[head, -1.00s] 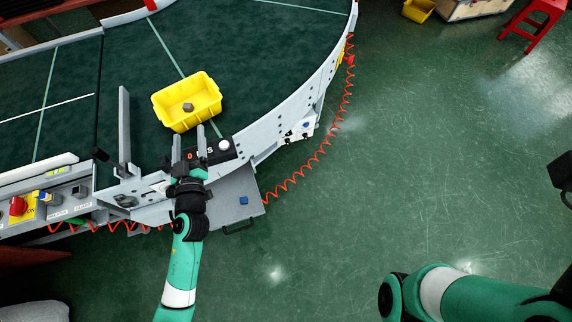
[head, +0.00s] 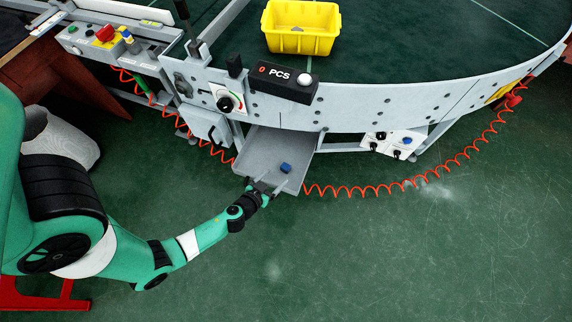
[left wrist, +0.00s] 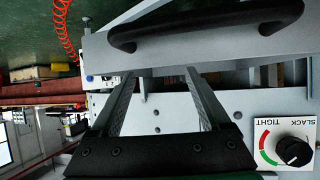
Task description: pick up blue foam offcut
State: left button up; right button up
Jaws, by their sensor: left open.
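The blue foam offcut (head: 285,168) is a small blue block on the grey tray (head: 262,150) that juts out below the conveyor's near side. In the head view, my left gripper (head: 279,186) is at the tray's front edge, just on the near side of the offcut and apart from it. Its fingers are open with nothing between them. In the left wrist view, the two open fingers (left wrist: 160,74) point toward a grey panel with a black handle (left wrist: 207,25). The offcut does not show in that view. My right gripper is out of view.
A yellow bin (head: 301,40) stands on the conveyor above. A counter box marked PCS (head: 274,75) and a slack/tight dial (head: 228,101) sit on the frame above the tray. A coiled red cable (head: 395,186) runs right of the tray. The floor in front is clear.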

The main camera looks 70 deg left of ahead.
aim_at(285, 168)
pick_arm(q)
jog(key=x, duration=0.4)
jog(key=shift+r+b, duration=0.15)
jog(key=shift+b, duration=0.15)
jog(key=shift+w, duration=0.15)
jog(key=b+x, duration=0.1)
jog(key=x, duration=0.3)
jog(key=shift+w+a+b, duration=0.15)
jog(key=shift+a+b, duration=0.15)
jog(key=shift+w+a, duration=0.15)
jog(key=shift+w, duration=0.1)
jog(key=shift+s, duration=0.2)
jog(key=shift+c, duration=0.9)
grip_shut()
